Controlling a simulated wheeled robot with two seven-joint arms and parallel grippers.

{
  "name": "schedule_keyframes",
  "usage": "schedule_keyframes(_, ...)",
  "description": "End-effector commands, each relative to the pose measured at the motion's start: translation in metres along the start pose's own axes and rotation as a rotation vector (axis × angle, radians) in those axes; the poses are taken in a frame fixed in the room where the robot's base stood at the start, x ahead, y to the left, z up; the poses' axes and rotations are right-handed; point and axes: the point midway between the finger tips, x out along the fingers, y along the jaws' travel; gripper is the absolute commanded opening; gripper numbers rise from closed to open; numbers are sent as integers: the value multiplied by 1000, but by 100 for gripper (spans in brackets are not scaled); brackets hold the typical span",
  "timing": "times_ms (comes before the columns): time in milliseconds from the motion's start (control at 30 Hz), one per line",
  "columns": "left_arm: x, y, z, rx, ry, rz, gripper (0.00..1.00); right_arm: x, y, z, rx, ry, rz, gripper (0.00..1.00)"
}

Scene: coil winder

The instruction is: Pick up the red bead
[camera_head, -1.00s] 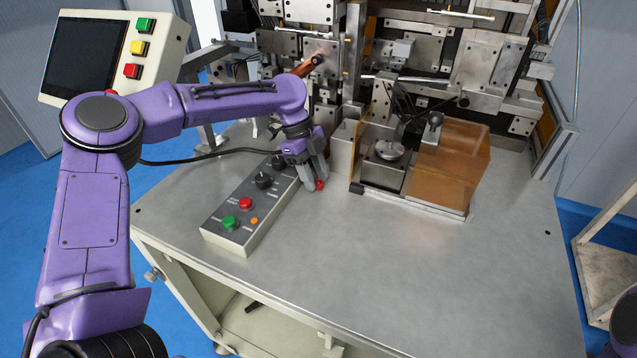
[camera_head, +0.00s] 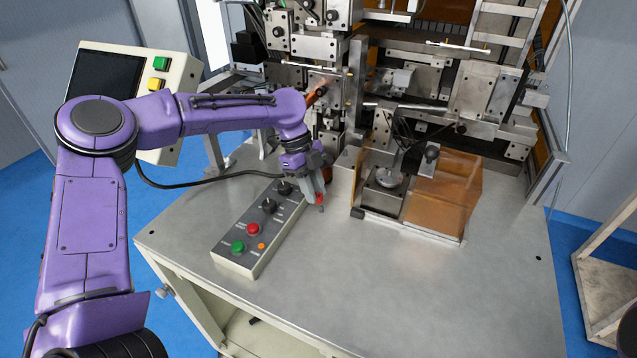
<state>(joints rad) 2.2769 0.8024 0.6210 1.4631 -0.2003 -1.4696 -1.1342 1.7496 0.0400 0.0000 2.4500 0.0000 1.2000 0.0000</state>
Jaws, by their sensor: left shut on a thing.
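The red bead (camera_head: 320,198) is small and round. It shows at the fingertips of my left gripper (camera_head: 319,203), just right of the grey control box and left of the machine's orange guard. My left gripper points down and is shut on the bead. The fingers hide part of the bead. The bead is close over the metal tabletop (camera_head: 370,275); I cannot tell how large any gap is. My right gripper is not in view.
The control box (camera_head: 258,235) with buttons and black knobs lies close left of the gripper. The coil winder's metal frame (camera_head: 357,80) stands behind, and its orange guard (camera_head: 443,195) to the right. The front and right of the tabletop are clear.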

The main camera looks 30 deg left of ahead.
Motion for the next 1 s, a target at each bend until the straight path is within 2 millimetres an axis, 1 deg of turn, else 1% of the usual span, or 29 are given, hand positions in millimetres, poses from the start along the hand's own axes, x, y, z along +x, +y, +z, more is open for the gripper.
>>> schedule_keyframes(33, -32, 11, -12, 1, 2, -4, 0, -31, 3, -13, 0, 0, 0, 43)
schedule_keyframes(100, -50, 27, -20, 1, 3, -3, 0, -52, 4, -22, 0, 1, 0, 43)
schedule_keyframes(167, -61, 44, -23, 0, 4, -2, 0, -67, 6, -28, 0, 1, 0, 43)
schedule_keyframes(200, -65, 58, -25, 1, 6, -2, 0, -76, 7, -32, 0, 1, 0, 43)
schedule_keyframes(267, -73, 76, -27, 0, 6, -3, 0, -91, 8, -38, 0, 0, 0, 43)
schedule_keyframes(300, -69, 85, -25, 1, 5, -5, 0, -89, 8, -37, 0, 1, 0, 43)
schedule_keyframes(333, -66, 90, -23, 2, 2, -7, 0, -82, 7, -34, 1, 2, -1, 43)
schedule_keyframes(400, -69, 102, -24, 3, 3, -6, 0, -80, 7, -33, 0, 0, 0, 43)
schedule_keyframes(600, -75, 120, -25, 0, 1, -2, 0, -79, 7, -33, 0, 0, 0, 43)
schedule_keyframes(733, -76, 123, -25, 0, 0, -1, 0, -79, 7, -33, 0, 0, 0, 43)
schedule_keyframes(1000, -76, 123, -25, -3, 0, -2, 0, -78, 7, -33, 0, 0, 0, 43)
